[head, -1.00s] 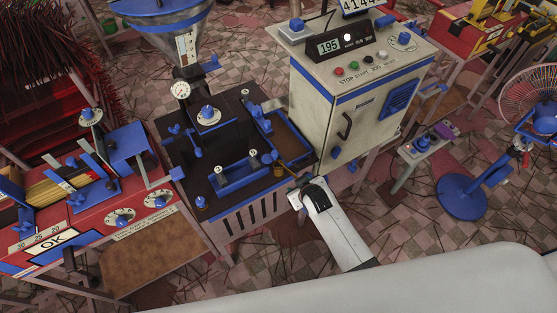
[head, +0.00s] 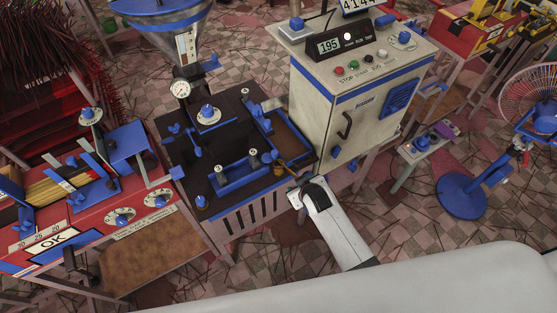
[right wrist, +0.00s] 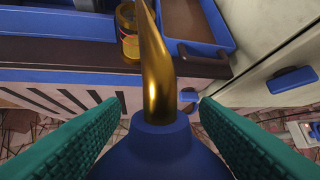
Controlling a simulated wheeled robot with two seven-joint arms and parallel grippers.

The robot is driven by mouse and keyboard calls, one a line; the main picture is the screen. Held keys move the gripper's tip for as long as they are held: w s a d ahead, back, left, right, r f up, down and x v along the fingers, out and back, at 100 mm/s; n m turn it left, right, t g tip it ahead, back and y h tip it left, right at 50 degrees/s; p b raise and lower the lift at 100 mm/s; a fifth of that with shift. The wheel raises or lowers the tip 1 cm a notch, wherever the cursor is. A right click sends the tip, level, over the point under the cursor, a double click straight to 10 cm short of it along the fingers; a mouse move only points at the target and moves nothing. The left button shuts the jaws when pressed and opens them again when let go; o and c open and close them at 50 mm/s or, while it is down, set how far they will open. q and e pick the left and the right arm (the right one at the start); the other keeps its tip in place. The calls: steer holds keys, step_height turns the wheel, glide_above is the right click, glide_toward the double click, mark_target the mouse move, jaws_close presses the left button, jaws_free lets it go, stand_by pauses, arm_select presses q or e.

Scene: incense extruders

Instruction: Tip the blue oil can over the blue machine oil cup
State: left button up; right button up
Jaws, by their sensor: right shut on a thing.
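The blue oil can (right wrist: 160,150) sits between the green finger pads of my right gripper (head: 299,187), which is shut on it. The small brass oil cup (right wrist: 128,35) stands on the machine's front edge, just left of the spout in that view. In the head view the cup (head: 278,171) is small, and the can's body is mostly hidden by my gripper. My left gripper is not in view.
The blue-trimmed machine (head: 235,215) has a blue tray (head: 290,135) beside the cup. A cream control cabinet (head: 335,110) stands close on the right. A red machine (head: 110,235) is at the left, and a fan (head: 530,90) stands at the far right.

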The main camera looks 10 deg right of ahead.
steer(key=shift+r, duration=0.1)
steer(key=shift+r+g+p, duration=0.4)
steer(key=shift+p, duration=0.8)
stand_by(1.0)
steer(key=shift+r+g+h+p, duration=0.3)
steer(key=shift+r+p, duration=0.1)
steer(key=shift+p, duration=0.5)
steer(key=shift+f+b, duration=0.6)
steer(key=shift+b, duration=0.15)
steer(key=shift+f+t+b, duration=0.15)
steer(key=shift+t+b, duration=0.25)
steer(key=shift+t, duration=0.2)
